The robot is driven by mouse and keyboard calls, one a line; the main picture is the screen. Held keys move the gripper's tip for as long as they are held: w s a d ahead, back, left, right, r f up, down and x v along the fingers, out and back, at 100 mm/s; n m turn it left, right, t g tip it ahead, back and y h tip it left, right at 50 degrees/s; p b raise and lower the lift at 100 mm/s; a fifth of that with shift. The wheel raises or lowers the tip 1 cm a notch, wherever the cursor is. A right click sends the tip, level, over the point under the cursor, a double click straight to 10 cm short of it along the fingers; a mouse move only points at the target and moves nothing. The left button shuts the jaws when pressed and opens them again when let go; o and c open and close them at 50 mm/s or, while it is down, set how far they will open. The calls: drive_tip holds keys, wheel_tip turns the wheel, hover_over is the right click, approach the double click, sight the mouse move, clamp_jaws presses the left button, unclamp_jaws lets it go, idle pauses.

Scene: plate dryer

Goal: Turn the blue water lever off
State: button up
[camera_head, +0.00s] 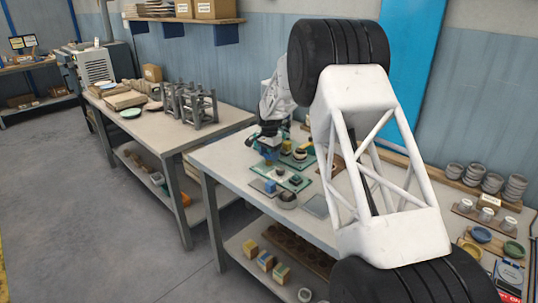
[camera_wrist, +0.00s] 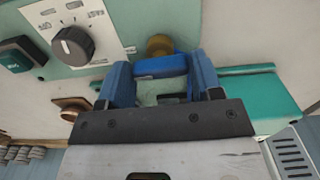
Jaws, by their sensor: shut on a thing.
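The blue water lever (camera_wrist: 161,66) sits between the blue fingers of my gripper (camera_wrist: 160,72) in the wrist view, and the jaws are shut on it. A brass fitting (camera_wrist: 159,44) shows just beyond the lever. In the head view my gripper (camera_head: 269,147) points down at the bench, over the green panels. The lever is too small there to tell apart from the blue fingers. Its exact turn angle is hard to read.
A dark dial (camera_wrist: 72,46) on a white plate and a dark green button (camera_wrist: 20,58) are left of the gripper. Several stacked round parts (camera_head: 489,184) stand at right.

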sight(269, 155)
drive_tip(key=shift+m, duration=0.3)
drive_tip(key=o, duration=0.9)
drive_tip(key=shift+r, duration=0.1)
drive_tip(key=shift+r, duration=3.85)
